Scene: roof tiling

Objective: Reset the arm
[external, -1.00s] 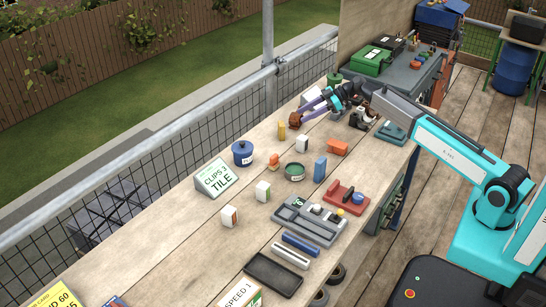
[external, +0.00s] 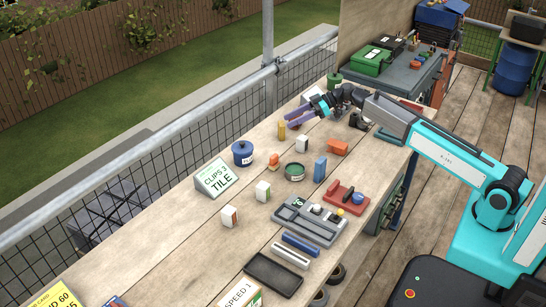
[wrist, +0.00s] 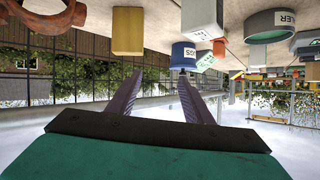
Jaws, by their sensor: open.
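My gripper (external: 293,116) is over the far part of the wooden workbench (external: 165,225), its purple fingers pointing left. In the wrist view, which looks upside down, the two fingers (wrist: 159,78) stand apart with nothing between them. The gripper is open and empty. A yellow block (external: 282,132) stands close to the fingertips in the external view; it also shows in the wrist view (wrist: 127,31). A reddish-brown curved piece (wrist: 45,13) is at the top left of the wrist view. In the external view the gripper partly hides it.
A grey tray (external: 312,235) lies nearer. A mesh railing (external: 190,140) runs along the left.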

